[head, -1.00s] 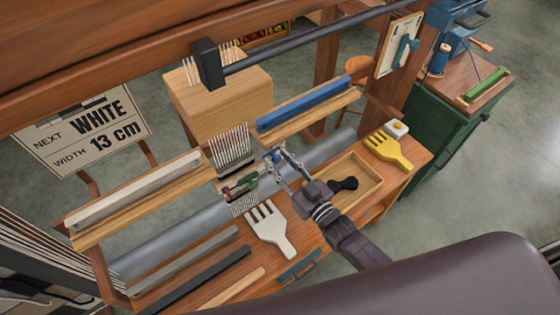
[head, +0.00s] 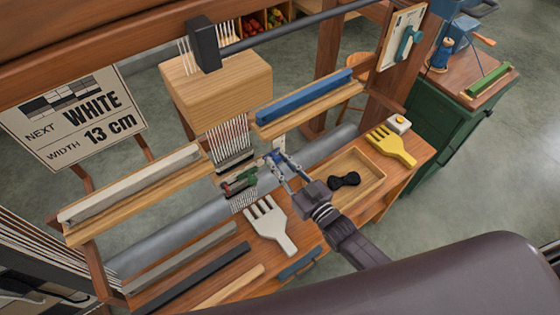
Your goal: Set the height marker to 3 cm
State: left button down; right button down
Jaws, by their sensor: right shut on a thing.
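My right gripper (head: 276,160) reaches in from the lower right, to the right of the warp threads at the middle of the loom. It is shut on a small blue piece (head: 273,155), which looks like the height marker. The fingers partly cover it. A narrow pale upright strip (head: 279,143), perhaps the marker's scale, shows just behind the fingertips. Any centimetre marks on it are too small to read. My left gripper is not in view.
A green and red piece (head: 240,182) lies at the warp threads (head: 230,142), left of the gripper. A white comb (head: 268,222), an open wooden tray (head: 373,185) with a black skein and a yellow comb (head: 390,145) are nearby. A blue bar (head: 303,96) lies on the shelf behind.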

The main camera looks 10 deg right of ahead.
jog(key=c, duration=1.7)
grip_release()
jog(key=shift+r, duration=0.1)
jog(key=v, duration=1.2)
